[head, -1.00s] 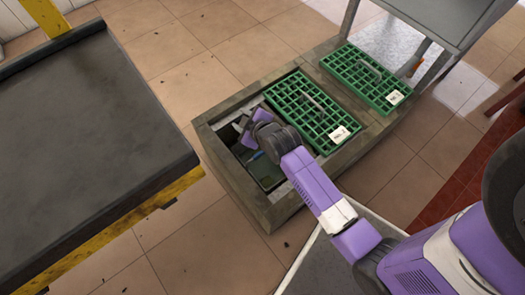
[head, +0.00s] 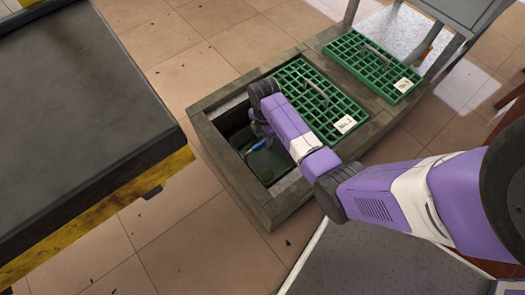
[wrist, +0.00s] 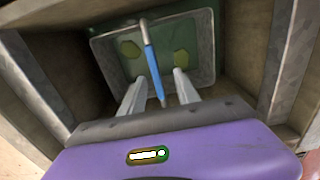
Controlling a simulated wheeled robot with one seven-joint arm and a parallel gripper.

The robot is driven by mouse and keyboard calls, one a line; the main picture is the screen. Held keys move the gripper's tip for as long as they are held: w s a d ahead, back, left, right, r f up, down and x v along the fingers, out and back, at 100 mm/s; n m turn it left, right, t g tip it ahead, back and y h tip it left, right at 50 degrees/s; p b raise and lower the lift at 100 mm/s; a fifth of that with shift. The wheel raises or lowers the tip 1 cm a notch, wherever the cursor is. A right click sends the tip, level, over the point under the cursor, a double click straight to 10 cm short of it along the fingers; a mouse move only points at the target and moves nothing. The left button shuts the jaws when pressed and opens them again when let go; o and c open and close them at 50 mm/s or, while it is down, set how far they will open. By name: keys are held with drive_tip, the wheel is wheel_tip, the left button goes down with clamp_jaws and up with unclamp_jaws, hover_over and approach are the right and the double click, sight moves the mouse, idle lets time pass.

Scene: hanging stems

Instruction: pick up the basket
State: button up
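The basket (wrist: 203,45) is a grey-rimmed container with a green inside, down in the open pit. Its handle has a blue grip (wrist: 152,70) that also shows in the head view (head: 257,146). In the wrist view my gripper (wrist: 160,76) is open, with one pale finger on each side of the blue grip. I cannot tell how far above or below the fingertips the grip lies. In the head view my arm reaches down into the pit and hides part of the basket and most of the gripper.
The pit has a raised stone rim (head: 236,187) close around my arm. A green grate (head: 318,98) lies beside the opening, and a second green grate (head: 372,65) lies farther right. A dark-topped table (head: 85,125) stands at the left. Tiled floor lies between.

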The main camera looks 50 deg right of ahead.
sight(262, 141)
drive_tip(key=f+b, duration=0.2)
drive_tip(key=f, duration=0.1)
drive_tip(key=f+b, duration=0.1)
drive_tip(key=f, duration=0.1)
drive_tip(key=shift+w+b, duration=0.35)
clamp_jaws()
drive_tip(key=shift+d+r, duration=0.1)
idle(1.0)
